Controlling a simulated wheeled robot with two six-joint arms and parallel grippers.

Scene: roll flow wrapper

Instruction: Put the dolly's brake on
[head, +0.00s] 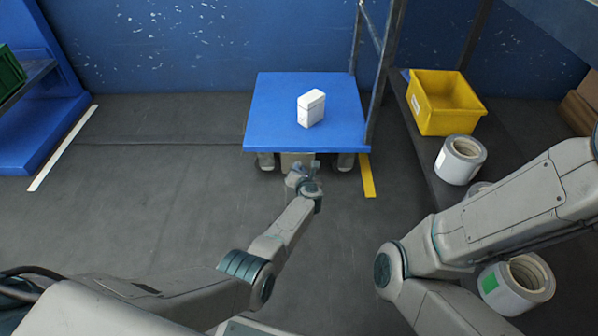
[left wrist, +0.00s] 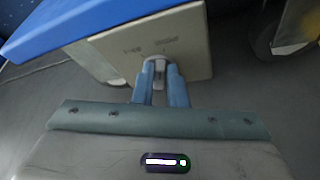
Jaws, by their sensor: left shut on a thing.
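The dolly (head: 270,110) has a blue flat top and stands near the blue wall, with wheels under its front edge. My left gripper (head: 298,172) reaches to the dolly's front, just below the top. In the left wrist view, the left gripper (left wrist: 162,90) is shut on a small grey brake lever (left wrist: 159,72) that sticks out of a beige plate (left wrist: 160,45) under the blue top (left wrist: 75,22). The lever's lower part is hidden between the fingers. The right arm shows at the right of the head view, but its gripper is out of view.
A white box (head: 311,108) stands on the dolly top. A dark metal post rises at the dolly's right side. A yellow bin (head: 443,100) and white rolls (head: 460,160) sit on a dark shelf at the right. The floor left of the dolly is clear.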

